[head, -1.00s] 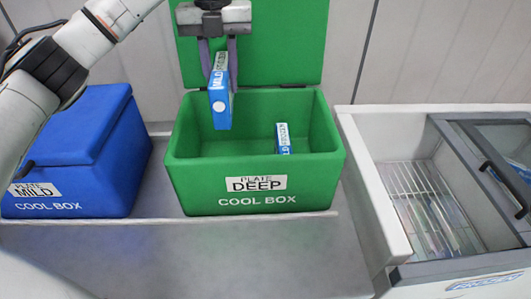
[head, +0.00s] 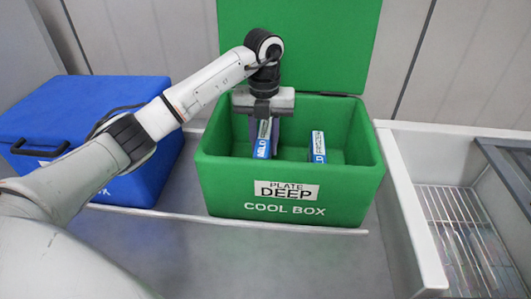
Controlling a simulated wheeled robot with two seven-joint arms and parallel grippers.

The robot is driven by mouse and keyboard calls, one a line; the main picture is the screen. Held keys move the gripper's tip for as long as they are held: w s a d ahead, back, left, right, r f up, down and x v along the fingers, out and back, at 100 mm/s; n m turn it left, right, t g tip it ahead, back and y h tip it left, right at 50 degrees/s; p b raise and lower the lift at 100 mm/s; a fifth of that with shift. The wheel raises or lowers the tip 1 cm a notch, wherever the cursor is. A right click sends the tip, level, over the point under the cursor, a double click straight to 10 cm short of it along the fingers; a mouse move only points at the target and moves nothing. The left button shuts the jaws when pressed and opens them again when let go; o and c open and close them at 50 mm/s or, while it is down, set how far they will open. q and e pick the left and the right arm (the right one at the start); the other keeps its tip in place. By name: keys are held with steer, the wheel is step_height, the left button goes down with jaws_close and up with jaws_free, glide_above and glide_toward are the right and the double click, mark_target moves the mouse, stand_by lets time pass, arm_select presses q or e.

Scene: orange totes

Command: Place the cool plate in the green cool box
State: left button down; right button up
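A second blue and white plate (head: 318,147) stands in the box to the right, apart from the gripper. My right gripper is not in view.
A closed blue cool box (head: 80,125) stands at the left, partly behind my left arm. A white freezer (head: 405,190) with a wire basket (head: 465,235) is close on the right. The grey table (head: 310,265) in front of the green box is clear.

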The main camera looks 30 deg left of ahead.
arm_select(q)
steer(key=shift+f, duration=1.65)
steer(key=shift+f, duration=0.1)
steer(key=c, duration=1.4)
jaws_free()
steer(key=shift+f, duration=0.1)
steer(key=shift+o, duration=0.2)
step_height(320, 180, up, 12)
steer(key=shift+r, duration=0.2)
